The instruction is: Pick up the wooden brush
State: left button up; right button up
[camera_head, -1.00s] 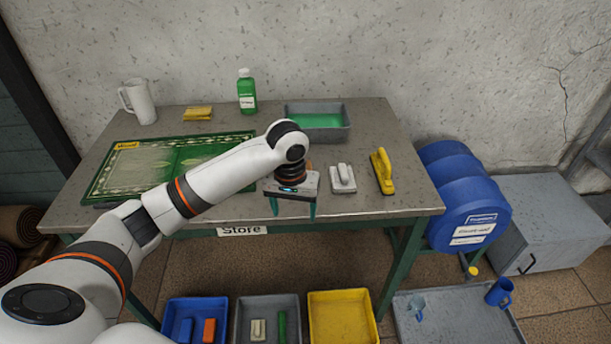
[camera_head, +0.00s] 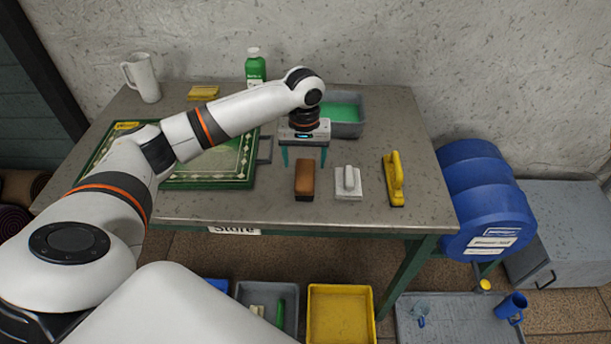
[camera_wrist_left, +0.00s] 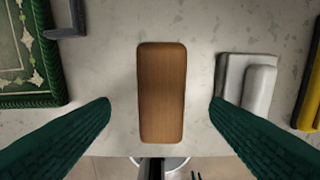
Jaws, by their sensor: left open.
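The wooden brush (camera_head: 304,181) is a brown block lying on the table, left of a white-handled brush. In the left wrist view the wooden brush (camera_wrist_left: 162,92) stands lengthwise in the middle, between the two green fingers. My left gripper (camera_head: 304,160) is open and empty, with its fingers pointing down just behind the brush in the head view. In the left wrist view the fingertips of the left gripper (camera_wrist_left: 160,102) lie to either side of the brush, with a gap on each side. Their height above it is hard to tell. My right gripper is not in view.
A white-handled brush (camera_head: 348,184) and a yellow-handled brush (camera_head: 394,178) lie to the right. A grey tray of green liquid (camera_head: 345,128) and a green bottle (camera_head: 255,70) stand behind. The table's front strip (camera_head: 300,214) is clear.

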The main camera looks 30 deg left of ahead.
aim_at(305, 172)
pick_arm(q)
jog(key=shift+f, duration=0.45)
jog(key=shift+w+f, duration=0.15)
jog(key=shift+f, duration=0.15)
jog(key=f, duration=0.2)
jog(key=f+p, duration=0.1)
jog(key=f, duration=0.1)
jog(key=shift+s+d+f, duration=0.1)
jog(key=shift+s+f, duration=0.1)
jog(key=shift+f, duration=0.2)
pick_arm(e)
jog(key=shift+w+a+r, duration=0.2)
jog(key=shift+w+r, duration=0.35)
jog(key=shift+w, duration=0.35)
pick_arm(q)
jog(key=shift+c, duration=0.5)
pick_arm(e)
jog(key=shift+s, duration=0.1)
pick_arm(q)
jog(key=c, duration=1)
notch_tip(305, 172, up, 10)
jog(key=shift+b, duration=0.45)
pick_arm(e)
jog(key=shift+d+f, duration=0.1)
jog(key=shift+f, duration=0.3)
